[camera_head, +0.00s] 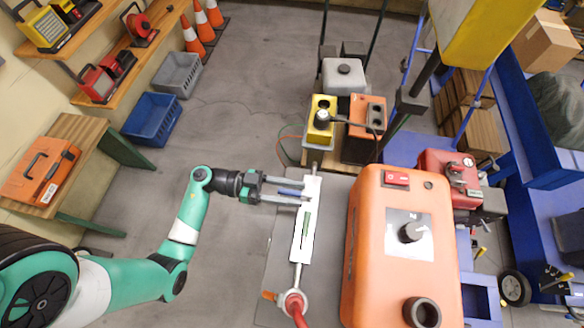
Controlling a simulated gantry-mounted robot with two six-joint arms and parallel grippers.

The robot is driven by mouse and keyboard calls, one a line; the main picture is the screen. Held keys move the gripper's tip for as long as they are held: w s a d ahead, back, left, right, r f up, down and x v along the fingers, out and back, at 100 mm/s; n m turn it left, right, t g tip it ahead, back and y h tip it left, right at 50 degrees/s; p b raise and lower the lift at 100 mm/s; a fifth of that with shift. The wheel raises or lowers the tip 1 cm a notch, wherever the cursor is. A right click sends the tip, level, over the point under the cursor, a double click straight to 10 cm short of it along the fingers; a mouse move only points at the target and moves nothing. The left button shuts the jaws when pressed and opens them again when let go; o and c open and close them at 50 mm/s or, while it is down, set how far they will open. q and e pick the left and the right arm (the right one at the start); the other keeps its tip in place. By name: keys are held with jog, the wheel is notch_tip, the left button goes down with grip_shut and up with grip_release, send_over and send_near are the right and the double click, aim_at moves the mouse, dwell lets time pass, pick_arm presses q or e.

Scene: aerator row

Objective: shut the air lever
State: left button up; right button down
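A blue lever (290,191) sticks out to the left from the upper part of a white plate (313,188) with a green strip. The plate lies along a thin pipe on a grey bench top. My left gripper (302,193) reaches in from the left with its two grey fingers apart. The blue lever shows between the fingers, with a small gap seeming to show on each side; whether either finger touches it I cannot tell. My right gripper is not in view.
A large orange machine (400,248) with a dial stands right of the plate. A red hose fitting (293,303) sits at the pipe's near end. A yellow box (321,118) and an orange box (366,118) stand beyond. Open floor lies to the left.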

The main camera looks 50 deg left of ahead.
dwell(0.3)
pick_arm(q)
jog(key=p+v, duration=0.1)
jog(key=v, duration=1)
jog(key=shift+s+a+p, duration=0.2)
jog(key=shift+s+p, duration=0.1)
